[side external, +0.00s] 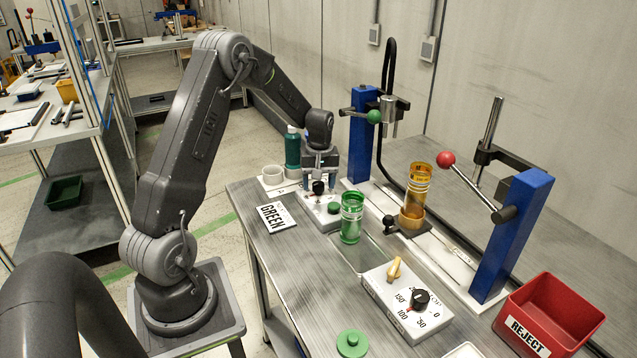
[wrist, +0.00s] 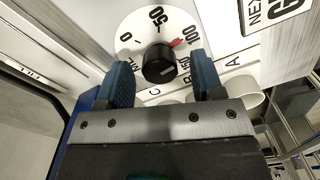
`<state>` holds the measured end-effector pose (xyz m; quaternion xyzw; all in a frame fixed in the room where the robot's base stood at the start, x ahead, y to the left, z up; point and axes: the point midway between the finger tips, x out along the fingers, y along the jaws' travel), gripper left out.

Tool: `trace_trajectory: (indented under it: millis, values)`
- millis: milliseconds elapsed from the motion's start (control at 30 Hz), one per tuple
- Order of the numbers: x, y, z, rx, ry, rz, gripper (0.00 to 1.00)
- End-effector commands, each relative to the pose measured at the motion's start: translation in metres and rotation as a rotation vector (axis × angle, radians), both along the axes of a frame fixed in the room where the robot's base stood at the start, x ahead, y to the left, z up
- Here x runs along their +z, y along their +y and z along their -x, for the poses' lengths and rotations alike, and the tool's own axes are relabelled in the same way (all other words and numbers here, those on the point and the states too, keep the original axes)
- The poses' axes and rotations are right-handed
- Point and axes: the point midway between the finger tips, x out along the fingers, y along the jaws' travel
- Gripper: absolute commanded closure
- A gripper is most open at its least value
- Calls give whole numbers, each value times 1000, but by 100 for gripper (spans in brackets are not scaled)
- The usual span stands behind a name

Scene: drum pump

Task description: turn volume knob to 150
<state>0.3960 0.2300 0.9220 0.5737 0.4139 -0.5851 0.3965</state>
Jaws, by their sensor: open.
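A black knob (wrist: 160,65) with a red pointer sits on a white dial (wrist: 126,48) marked 0, 50, 100 and ML in the wrist view. The pointer aims close to 100; the mark past it is partly hidden by a finger. My gripper (wrist: 164,75) is open, with one blue finger on each side of the knob, and contact cannot be told. In the side view my gripper (side external: 319,180) points down over the white box (side external: 312,214) with a green button (side external: 334,208).
A green cup (side external: 351,217), green bottle (side external: 292,148), white cup (side external: 272,174), blue posts (side external: 361,135) and GREEN sign (side external: 277,216) stand near. A red REJECT bin (side external: 550,310) is at right.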

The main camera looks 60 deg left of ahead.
Motion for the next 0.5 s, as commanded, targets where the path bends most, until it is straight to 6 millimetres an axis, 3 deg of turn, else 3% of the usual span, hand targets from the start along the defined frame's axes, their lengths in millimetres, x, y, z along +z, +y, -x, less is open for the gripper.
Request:
trace_trajectory:
  millis: [300, 500]
  values:
    - [-3, 0, 0, 0, 0, 0, 39]
    - [-3, 0, 0, 0, 0, 0, 57]
